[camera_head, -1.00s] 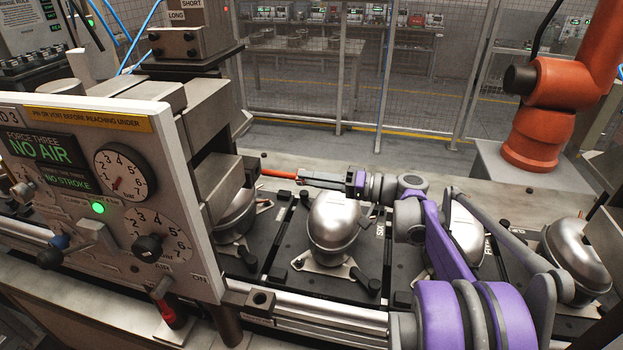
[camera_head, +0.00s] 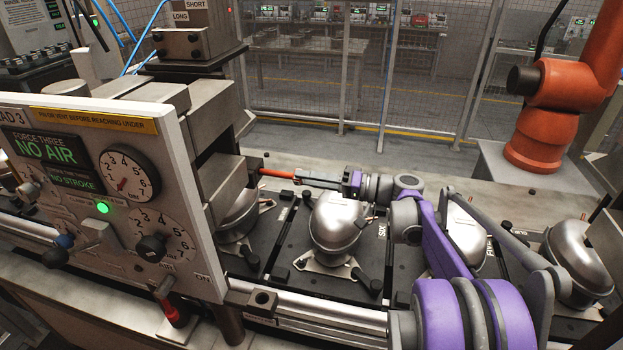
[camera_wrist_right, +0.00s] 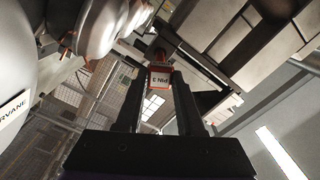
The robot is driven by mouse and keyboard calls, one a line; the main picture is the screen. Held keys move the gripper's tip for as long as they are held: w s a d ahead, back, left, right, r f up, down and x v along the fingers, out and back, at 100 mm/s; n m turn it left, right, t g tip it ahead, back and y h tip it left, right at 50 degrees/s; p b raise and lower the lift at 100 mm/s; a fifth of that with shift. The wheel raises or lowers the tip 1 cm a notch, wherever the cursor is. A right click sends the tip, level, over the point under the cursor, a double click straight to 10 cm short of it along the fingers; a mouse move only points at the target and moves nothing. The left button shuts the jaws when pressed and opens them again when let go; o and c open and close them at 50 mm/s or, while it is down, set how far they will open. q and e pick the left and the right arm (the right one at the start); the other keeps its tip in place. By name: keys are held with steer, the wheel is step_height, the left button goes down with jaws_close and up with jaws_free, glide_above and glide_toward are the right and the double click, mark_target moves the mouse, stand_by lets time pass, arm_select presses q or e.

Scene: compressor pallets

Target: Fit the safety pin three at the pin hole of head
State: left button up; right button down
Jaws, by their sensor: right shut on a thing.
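My right gripper (camera_head: 300,176) is shut on the red safety pin three (camera_head: 277,172). It holds the pin roughly level, pointing left at the press head. In the right wrist view the pin's label, reading PIN 3 (camera_wrist_right: 159,78), shows between the two fingers (camera_wrist_right: 160,95). The pin's far end meets or overlaps a small dark block (camera_head: 255,165) on the side of the steel head (camera_head: 217,185). I cannot tell whether its tip is inside the pin hole, which is hidden. My left gripper is out of view.
The head 3 panel (camera_head: 120,190) reads NO AIR and NO STROKE. Silver compressors (camera_head: 338,222) stand on dark pallets below my right arm. Another red handle (camera_head: 173,308) sits low at the panel's front. An orange robot arm (camera_head: 540,140) stands behind at right.

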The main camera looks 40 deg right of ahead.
mark_target(260, 172)
steer(key=shift+p+x, duration=0.65)
steer(key=shift+x, duration=3.45)
steer(key=shift+c, duration=2.2)
jaws_free()
steer(key=shift+a, duration=0.1)
steer(key=v, duration=1.1)
steer(key=shift+b, duration=0.4)
steer(key=shift+w, duration=0.1)
